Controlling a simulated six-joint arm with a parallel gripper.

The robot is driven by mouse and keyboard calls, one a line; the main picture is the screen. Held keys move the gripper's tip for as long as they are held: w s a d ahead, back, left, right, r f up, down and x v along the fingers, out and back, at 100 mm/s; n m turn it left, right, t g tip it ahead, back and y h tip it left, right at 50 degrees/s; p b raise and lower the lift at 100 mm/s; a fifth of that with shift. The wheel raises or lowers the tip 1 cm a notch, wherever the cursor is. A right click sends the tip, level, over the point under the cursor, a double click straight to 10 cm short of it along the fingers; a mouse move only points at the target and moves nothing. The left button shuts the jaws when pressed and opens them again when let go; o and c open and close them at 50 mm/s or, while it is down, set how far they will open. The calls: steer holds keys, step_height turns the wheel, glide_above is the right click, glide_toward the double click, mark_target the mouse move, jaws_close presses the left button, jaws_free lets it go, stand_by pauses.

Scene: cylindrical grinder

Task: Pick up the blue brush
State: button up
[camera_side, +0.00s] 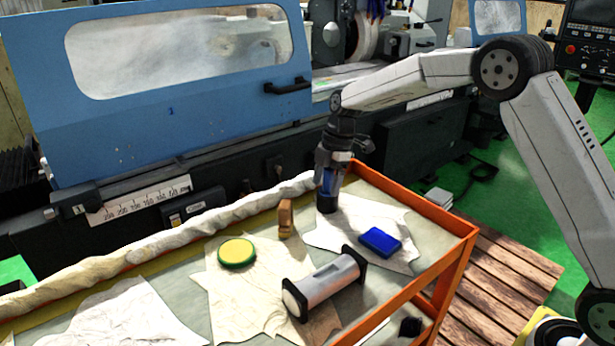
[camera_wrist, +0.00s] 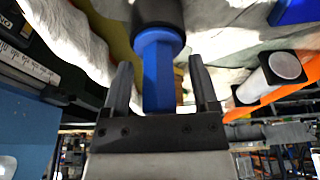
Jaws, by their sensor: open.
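The blue brush stands upright on a pale cloth near the back corner of the orange-rimmed table. In the side view its blue handle (camera_side: 328,183) shows under my gripper (camera_side: 331,168), with its dark round base on the cloth. My gripper points down from above. In the wrist view the blue handle (camera_wrist: 158,75) lies between the two fingers of my gripper (camera_wrist: 161,66), which are open with a gap on either side of it. The upper end of the handle is hidden by my gripper.
A blue block (camera_side: 380,241), a grey roller with black ends (camera_side: 325,281), a small wooden piece (camera_side: 285,218) and a yellow-green disc (camera_side: 237,252) lie nearby. A rolled cloth (camera_side: 190,220) runs along the back edge. The blue grinder door (camera_side: 180,120) rises behind.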

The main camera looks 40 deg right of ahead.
jaws_close()
steer(key=shift+r, duration=0.2)
stand_by(0.3)
steer(key=shift+r, duration=0.55)
steer(key=s+r, duration=1.1)
steer(key=s, duration=0.3)
steer(key=shift+d+r, duration=0.15)
steer(key=shift+r, duration=0.1)
